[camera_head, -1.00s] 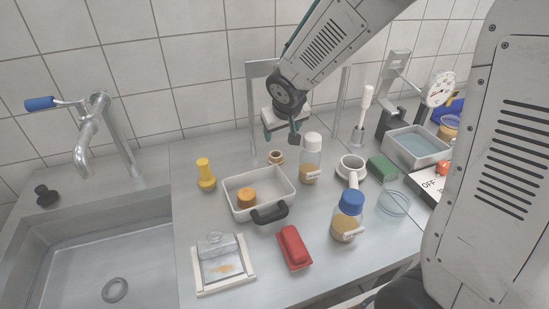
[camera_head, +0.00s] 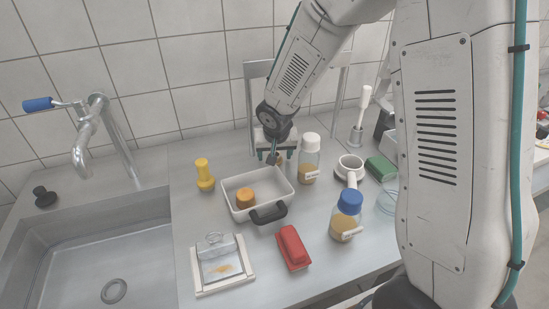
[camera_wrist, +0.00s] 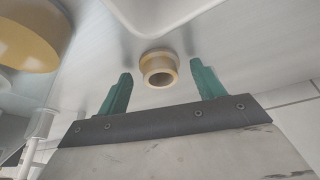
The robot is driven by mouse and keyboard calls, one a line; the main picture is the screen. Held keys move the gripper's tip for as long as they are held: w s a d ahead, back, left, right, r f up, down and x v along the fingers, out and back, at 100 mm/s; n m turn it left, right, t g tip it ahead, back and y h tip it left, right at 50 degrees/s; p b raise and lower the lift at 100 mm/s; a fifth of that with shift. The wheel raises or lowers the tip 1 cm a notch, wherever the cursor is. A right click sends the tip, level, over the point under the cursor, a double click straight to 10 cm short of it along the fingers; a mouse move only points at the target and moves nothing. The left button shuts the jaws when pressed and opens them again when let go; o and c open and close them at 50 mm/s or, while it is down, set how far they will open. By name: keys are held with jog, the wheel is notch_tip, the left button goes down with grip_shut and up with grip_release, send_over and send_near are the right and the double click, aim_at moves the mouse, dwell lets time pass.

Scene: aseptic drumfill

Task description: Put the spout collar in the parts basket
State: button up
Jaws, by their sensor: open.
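The spout collar is a small tan ring; in the wrist view the collar (camera_wrist: 158,72) stands on the steel counter between the tips of my two teal fingers, with clear gaps on both sides. My gripper (camera_wrist: 161,68) is open and empty. In the head view my gripper (camera_head: 273,155) hangs just behind the basket and hides most of the collar. The parts basket (camera_head: 238,210) is a white rectangular tray with a black handle in front. An orange cap (camera_head: 245,198) lies inside it. The basket's pale rim (camera_wrist: 160,30) shows at the top of the wrist view.
A white-capped bottle (camera_head: 309,160) stands close to the right of my gripper. A yellow piece (camera_head: 204,175) stands left of the basket. A blue-capped jar (camera_head: 346,217), red block (camera_head: 292,248) and white-framed tray (camera_head: 222,265) are in front. A sink (camera_head: 90,250) lies left.

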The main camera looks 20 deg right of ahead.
jog(key=shift+f, duration=0.1)
jog(key=c, duration=1.1)
